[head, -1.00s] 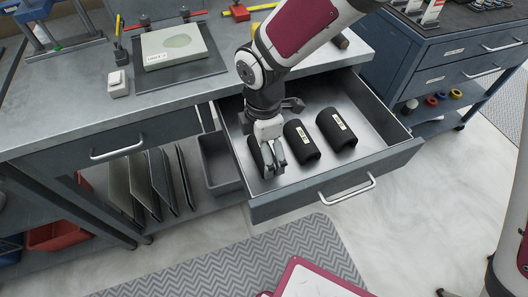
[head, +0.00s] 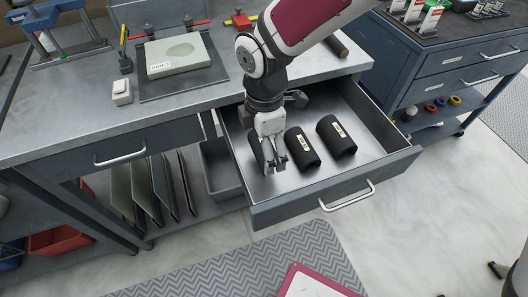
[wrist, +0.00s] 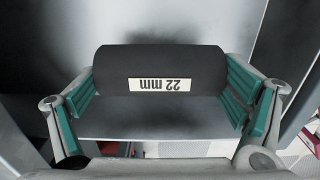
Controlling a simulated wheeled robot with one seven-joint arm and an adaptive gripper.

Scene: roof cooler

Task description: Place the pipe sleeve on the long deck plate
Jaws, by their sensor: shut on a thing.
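My gripper (head: 271,158) is over the left part of the open drawer. In the wrist view its green-padded fingers are shut on the two ends of a black pipe sleeve (wrist: 120,62) with an upside-down "22 mm" label. In the head view this sleeve (head: 256,150) is mostly hidden by the fingers. Two more black sleeves, a middle one (head: 303,154) and a right one (head: 337,140), lie in the drawer to the right of my gripper. I cannot pick out the long deck plate for sure.
The drawer (head: 385,160) sticks out from the grey bench (head: 60,115). On the bench lie a dark mat (head: 213,77) with a pale block (head: 178,55), and a white box (head: 121,92). A bin (head: 219,172) sits below. A second cabinet (head: 440,75) stands at right.

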